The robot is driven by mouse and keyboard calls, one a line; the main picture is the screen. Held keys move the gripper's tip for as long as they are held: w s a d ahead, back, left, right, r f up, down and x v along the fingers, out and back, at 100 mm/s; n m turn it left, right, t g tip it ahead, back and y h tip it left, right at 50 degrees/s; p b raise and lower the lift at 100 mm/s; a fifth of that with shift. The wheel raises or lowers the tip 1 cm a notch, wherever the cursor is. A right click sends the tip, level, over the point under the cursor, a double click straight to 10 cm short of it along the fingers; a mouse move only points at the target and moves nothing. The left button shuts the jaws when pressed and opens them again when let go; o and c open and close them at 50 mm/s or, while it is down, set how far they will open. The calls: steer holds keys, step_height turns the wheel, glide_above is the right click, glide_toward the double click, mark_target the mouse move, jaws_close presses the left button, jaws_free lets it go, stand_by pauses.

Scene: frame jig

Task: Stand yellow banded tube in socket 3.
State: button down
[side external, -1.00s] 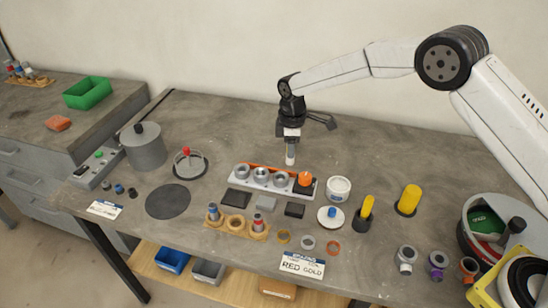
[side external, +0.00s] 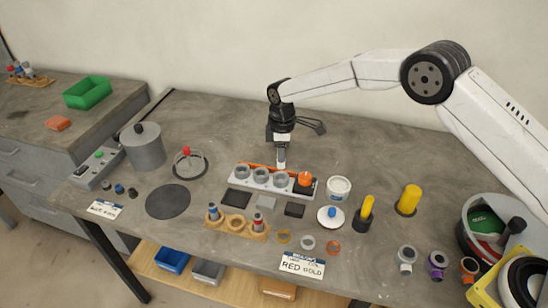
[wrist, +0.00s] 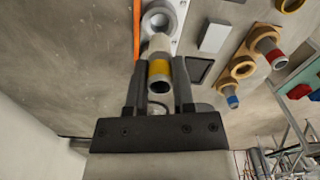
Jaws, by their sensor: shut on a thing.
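My gripper (side external: 281,148) is shut on the yellow banded tube (side external: 281,160), a pale grey tube that points down. In the wrist view the tube's yellow band (wrist: 158,68) shows between the two fingers. The socket strip (side external: 232,180) is a light grey bar with several round grey sockets and an orange knob at its right end. The tube's lower end is over or at the socket nearest the orange knob (side external: 281,179). In the wrist view a socket ring (wrist: 159,20) lies just beyond the tube's end. I cannot tell whether the tip has entered it.
An orange knob (side external: 305,179) stands close on the right of the socket. In front are dark and grey pads (side external: 266,203) and a wooden rack (side external: 236,224) with two banded tubes. A white jar (side external: 339,187) stands to the right.

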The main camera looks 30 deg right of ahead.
mark_target(281, 167)
steer(key=shift+f, duration=1.5)
steer(key=shift+f, duration=1.55)
stand_by(0.4)
steer(key=shift+c, duration=1.2)
jaws_free()
steer(key=shift+r, duration=0.15)
steer(key=shift+r, duration=0.6)
steer(key=shift+r, duration=0.2)
steer(key=shift+r, duration=3.35)
